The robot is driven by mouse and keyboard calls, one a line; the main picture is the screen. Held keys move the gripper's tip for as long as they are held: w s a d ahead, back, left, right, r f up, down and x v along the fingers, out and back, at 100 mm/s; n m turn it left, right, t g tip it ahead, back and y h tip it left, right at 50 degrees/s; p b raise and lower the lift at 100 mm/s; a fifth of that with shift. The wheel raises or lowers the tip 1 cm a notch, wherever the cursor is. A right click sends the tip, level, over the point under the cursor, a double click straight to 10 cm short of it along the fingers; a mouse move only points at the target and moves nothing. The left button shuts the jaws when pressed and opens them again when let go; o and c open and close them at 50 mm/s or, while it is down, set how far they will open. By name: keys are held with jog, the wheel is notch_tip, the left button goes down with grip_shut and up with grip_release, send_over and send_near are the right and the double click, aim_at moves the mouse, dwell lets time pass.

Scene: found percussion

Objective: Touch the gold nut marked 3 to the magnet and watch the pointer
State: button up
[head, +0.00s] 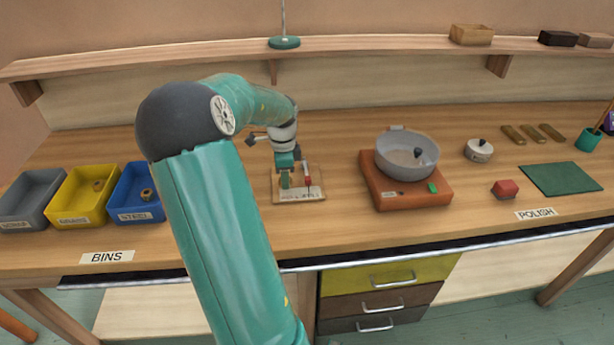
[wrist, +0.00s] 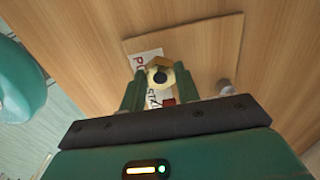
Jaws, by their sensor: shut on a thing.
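My gripper (wrist: 158,82) is shut on a gold hex nut (wrist: 160,66), which sits between the two green fingertips with its dark hole facing the wrist camera. No number can be read on it. In the head view my gripper (head: 286,178) is over the left part of a small wooden board (head: 280,198) with a lettered white label. A slim upright red and dark piece (head: 308,182) stands on the board just right of the gripper. I cannot tell whether it is the magnet or the pointer, or whether the nut touches anything. The board also shows in the wrist view (wrist: 205,42).
Grey (head: 28,197), yellow (head: 80,200) and blue (head: 128,205) bins stand left; the yellow and blue ones each hold a nut. A grey bowl (head: 405,165) on an orange base stands right. A red block (head: 505,189) and green mat (head: 560,179) lie farther right.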

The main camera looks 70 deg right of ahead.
dwell(0.8)
jog(key=shift+w+a, duration=0.4)
jog(key=shift+w, duration=0.35)
jog(key=shift+w+a, duration=0.35)
jog(key=shift+w, duration=0.4)
jog(key=shift+w+a, duration=0.4)
jog(key=shift+w, duration=0.35)
notch_tip(320, 180, up, 8)
